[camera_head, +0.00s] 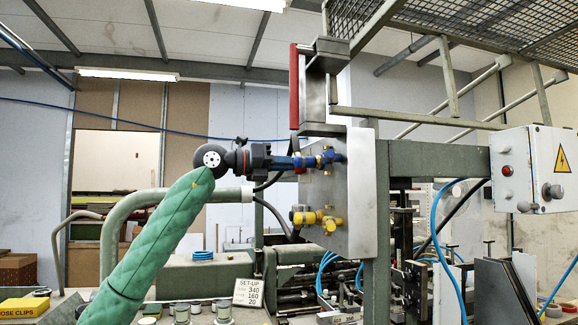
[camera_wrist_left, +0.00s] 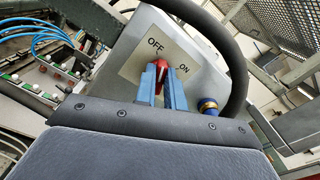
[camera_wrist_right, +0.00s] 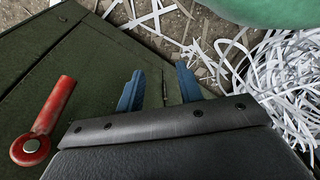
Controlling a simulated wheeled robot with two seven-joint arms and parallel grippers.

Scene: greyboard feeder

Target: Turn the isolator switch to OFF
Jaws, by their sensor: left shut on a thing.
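The isolator switch (camera_wrist_left: 160,68) is a red handle on a pale plate (camera_wrist_left: 130,70) marked OFF and ON, in the left wrist view. My left gripper (camera_wrist_left: 162,84) has its blue fingers on either side of the red handle and is shut on it. The handle's end lies just below the word OFF, with ON to its right; its exact angle is partly hidden by the fingers. My right gripper (camera_wrist_right: 158,88) is open and empty.
A thick black cable (camera_wrist_left: 240,65) arches beside the plate, and a blue-and-gold fitting (camera_wrist_left: 208,106) sits close to the fingers. Yellow fittings (camera_head: 318,218) project below on the panel. Under my right gripper are a green surface, a red lever (camera_wrist_right: 48,120) and loose paper strips (camera_wrist_right: 275,80).

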